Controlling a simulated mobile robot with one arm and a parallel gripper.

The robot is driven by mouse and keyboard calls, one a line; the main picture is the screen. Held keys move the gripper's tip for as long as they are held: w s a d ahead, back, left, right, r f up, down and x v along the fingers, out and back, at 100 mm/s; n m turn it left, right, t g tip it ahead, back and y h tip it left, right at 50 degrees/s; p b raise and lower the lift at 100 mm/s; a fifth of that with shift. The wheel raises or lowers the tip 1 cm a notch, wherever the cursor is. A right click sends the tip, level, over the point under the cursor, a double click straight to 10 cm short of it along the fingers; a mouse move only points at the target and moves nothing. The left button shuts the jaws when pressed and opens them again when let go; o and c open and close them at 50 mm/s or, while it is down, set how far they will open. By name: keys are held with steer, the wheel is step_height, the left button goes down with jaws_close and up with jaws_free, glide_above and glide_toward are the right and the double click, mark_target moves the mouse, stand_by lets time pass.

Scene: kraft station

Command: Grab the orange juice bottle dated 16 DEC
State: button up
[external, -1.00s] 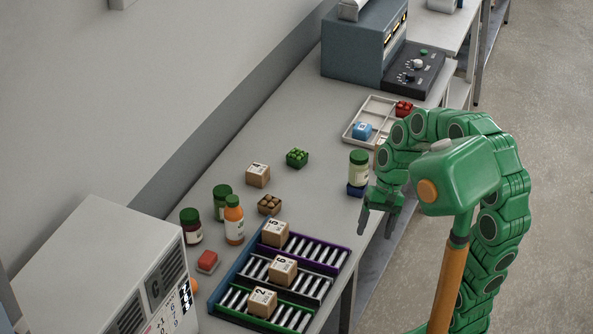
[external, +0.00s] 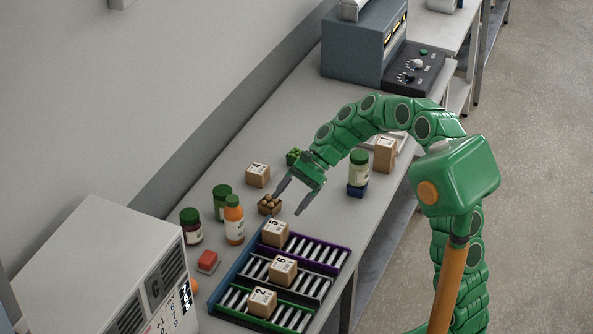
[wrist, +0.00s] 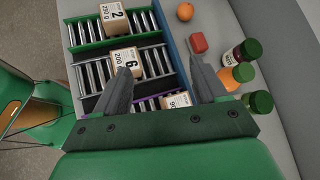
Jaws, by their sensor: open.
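My gripper (external: 290,198) is open and empty, to the right of the orange bottle and above the table.
The roller rack (external: 290,268) holds several numbered boxes in front of the bottles. A red block (external: 207,262) lies beside it. A small crate of brown items (external: 269,204) is close to my gripper. Another green-capped jar (external: 358,167) stands on a blue block at right.

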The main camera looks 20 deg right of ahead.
mark_target(228, 204)
steer(key=w+a+f+m+t+y, duration=0.1)
steer(key=w+a+f+m+y, duration=0.2)
steer(key=w, duration=0.4)
steer(key=w+a+f+m, duration=0.3)
steer(key=w+a, duration=0.1)
steer(key=w, duration=0.4)
steer(key=shift+r+x, duration=0.15)
steer(key=shift+x, duration=1.95)
steer(key=shift+r+x, duration=0.15)
steer(key=shift+x, duration=1.9)
steer(key=shift+a, duration=0.1)
steer(key=shift+c, duration=0.3)
jaws_close()
